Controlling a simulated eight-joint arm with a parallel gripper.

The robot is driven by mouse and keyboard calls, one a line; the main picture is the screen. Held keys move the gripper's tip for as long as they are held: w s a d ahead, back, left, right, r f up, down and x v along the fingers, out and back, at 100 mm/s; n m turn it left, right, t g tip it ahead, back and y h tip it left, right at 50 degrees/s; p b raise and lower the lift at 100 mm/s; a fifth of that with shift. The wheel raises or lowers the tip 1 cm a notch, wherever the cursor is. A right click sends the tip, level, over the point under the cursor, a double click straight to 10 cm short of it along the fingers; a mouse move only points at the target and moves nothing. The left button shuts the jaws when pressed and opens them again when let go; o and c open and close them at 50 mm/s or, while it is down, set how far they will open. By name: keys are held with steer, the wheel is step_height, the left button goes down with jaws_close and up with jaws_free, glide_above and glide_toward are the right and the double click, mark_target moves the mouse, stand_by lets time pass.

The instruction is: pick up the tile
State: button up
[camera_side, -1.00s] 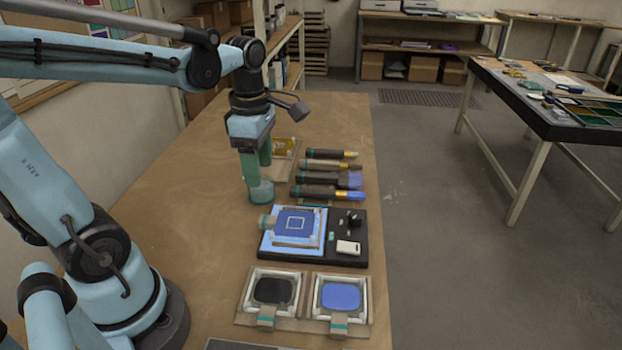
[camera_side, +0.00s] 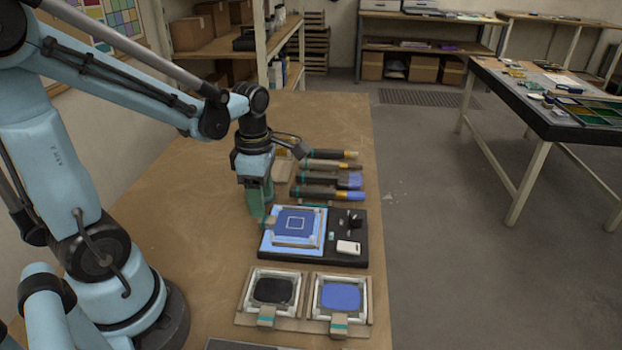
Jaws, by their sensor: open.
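The tile (camera_side: 282,229) is blue with a white square outline in its middle. It lies flat in a pale blue holder (camera_side: 267,242) on a black board (camera_side: 350,259). My gripper (camera_side: 262,217) is open, with green fingers pointing down. Its fingertips are at the tile's far left corner, by a beige tab on the holder. The fingers overlap in this view, so I cannot tell whether they touch the tab or holder.
Several brushes (camera_side: 327,180) lie in a row behind the board. In front are two framed trays, one with a dark pad (camera_side: 274,290) and one with a blue pad (camera_side: 340,296). A small white block (camera_side: 348,247) sits on the board.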

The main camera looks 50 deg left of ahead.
mark_target(288, 224)
steer(key=shift+s+d+f, duration=0.1)
steer(key=shift+s+f, duration=0.05)
steer(key=shift+f, duration=2.2)
jaws_close()
